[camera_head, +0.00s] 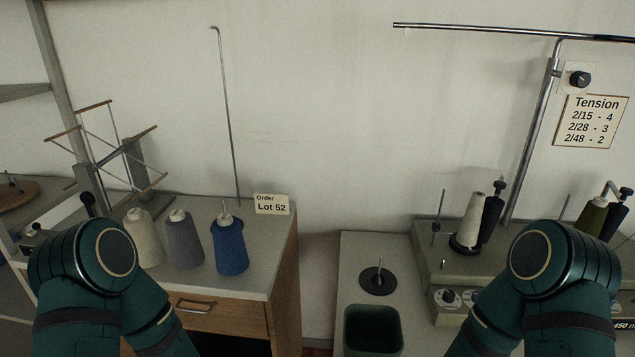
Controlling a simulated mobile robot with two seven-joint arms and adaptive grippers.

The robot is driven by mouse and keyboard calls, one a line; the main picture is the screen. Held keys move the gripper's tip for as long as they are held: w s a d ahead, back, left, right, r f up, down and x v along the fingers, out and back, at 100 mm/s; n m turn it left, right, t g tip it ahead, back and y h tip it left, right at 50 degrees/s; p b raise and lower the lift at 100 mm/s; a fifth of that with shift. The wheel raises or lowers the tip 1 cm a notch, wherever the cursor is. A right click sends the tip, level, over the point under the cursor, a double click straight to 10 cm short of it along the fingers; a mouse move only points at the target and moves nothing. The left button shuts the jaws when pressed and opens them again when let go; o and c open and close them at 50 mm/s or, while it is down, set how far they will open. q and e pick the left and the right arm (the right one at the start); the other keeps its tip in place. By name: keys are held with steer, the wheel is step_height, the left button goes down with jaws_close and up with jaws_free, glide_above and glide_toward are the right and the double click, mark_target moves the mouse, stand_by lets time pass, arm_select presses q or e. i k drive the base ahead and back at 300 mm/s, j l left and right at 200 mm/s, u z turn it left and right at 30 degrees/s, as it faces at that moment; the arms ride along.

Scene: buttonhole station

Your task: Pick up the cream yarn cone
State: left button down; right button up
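A cream yarn cone (145,240) stands upright on the left cabinet top, at the left end of a row with a grey cone (184,242) and a blue cone (229,246). My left arm stands in front of its lower left side in the picture. A narrower off-white cone (470,220) stands on the machine at the right. Both my arms show at the lower left and lower right, but neither gripper is in view.
An order card reading Lot 52 (272,204) stands at the cabinet's back right corner. A thin metal rod rises behind the cones. A gap separates the cabinet (265,280) from the right counter, which holds an empty spindle disc (378,282) and a dark green bin (373,312).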

mark_target(139, 224)
steer(key=u, duration=1.15)
steer(key=z, duration=1.55)
steer(key=u, duration=1.65)
steer(key=i+l, duration=0.05)
steer(key=i, duration=0.05)
